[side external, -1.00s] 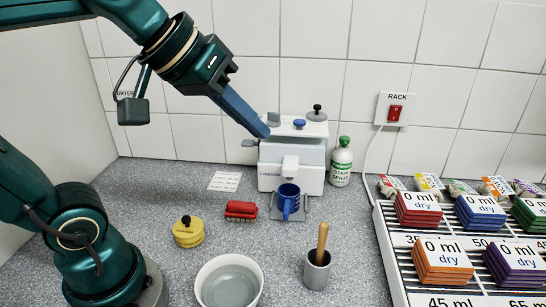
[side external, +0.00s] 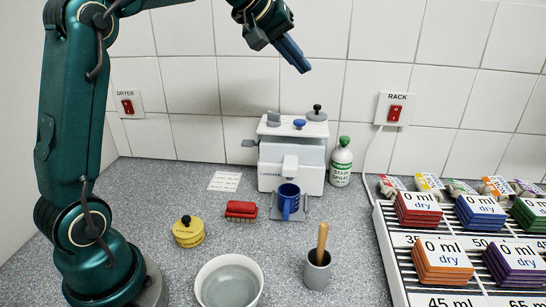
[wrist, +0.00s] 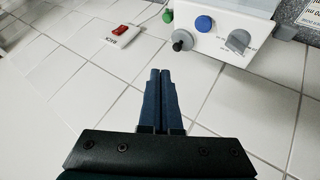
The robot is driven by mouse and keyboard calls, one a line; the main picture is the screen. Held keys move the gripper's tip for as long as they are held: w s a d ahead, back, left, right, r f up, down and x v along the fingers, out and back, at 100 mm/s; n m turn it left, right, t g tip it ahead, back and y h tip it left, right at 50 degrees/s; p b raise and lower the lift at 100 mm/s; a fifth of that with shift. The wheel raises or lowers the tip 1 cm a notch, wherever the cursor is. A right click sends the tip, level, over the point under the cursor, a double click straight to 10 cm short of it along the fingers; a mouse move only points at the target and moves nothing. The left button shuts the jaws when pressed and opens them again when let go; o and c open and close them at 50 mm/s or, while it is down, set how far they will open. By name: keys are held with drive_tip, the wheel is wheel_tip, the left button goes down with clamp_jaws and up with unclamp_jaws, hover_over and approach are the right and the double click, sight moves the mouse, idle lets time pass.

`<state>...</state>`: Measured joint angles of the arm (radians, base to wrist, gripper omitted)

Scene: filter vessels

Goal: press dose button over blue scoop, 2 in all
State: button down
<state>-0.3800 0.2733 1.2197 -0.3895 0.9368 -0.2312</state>
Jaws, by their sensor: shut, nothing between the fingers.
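The white dosing machine (side external: 275,160) stands against the tiled wall with a blue button (side external: 299,124) on its top. The button also shows in the wrist view (wrist: 204,23), near the top edge. A blue scoop (side external: 288,203) with a handle sits under the machine's spout on a grey plate; its contents are hidden. My gripper (side external: 303,69) is shut and empty, high above the machine and apart from the button. Its closed fingers show in the wrist view (wrist: 160,78), below the button in that picture.
A green-capped spray bottle (side external: 341,162) stands right of the machine. A rack (side external: 400,250) with stacked filters is at right. A bowl (side external: 229,285), yellow tin (side external: 188,232) and red brush (side external: 241,209) lie in front.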

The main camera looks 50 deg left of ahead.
sight(297, 123)
idle(0.3)
drive_tip(key=shift+f, duration=4.4)
drive_tip(key=shift+f, duration=0.1)
drive_tip(key=shift+f, duration=0.35)
drive_tip(key=shift+f, duration=0.65)
drive_tip(key=shift+r, duration=1.1)
drive_tip(key=shift+r, duration=2.5)
